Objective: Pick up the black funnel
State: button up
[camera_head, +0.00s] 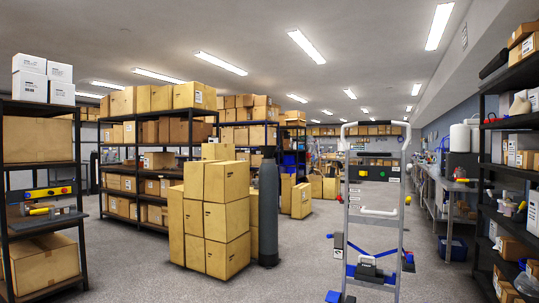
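Small items on the right shelf and the far workbench are too small or too overlapped to identify. My gripper is not in view.
A metal-framed trolley (347,205) with blue parts stands right of centre. Stacked cardboard boxes (227,211) and a dark gas cylinder (269,215) stand at centre. Loaded shelves flank the left (88,180) and right (480,170). A workbench (450,184) runs along the right; grey floor (300,260) is clear between.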

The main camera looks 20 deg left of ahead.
aim_at(268, 152)
jog(key=i+j+u, duration=0.65)
jog(key=i, duration=0.2)
jog(key=i+j+u, duration=0.25)
jog(key=i, duration=0.75)
jog(key=i+u, duration=0.25)
jog(key=i, duration=0.8)
jog(key=i+z, duration=0.1)
jog(key=i, duration=1.2)
jog(key=i+j+z, duration=0.15)
jog(key=i, duration=1.15)
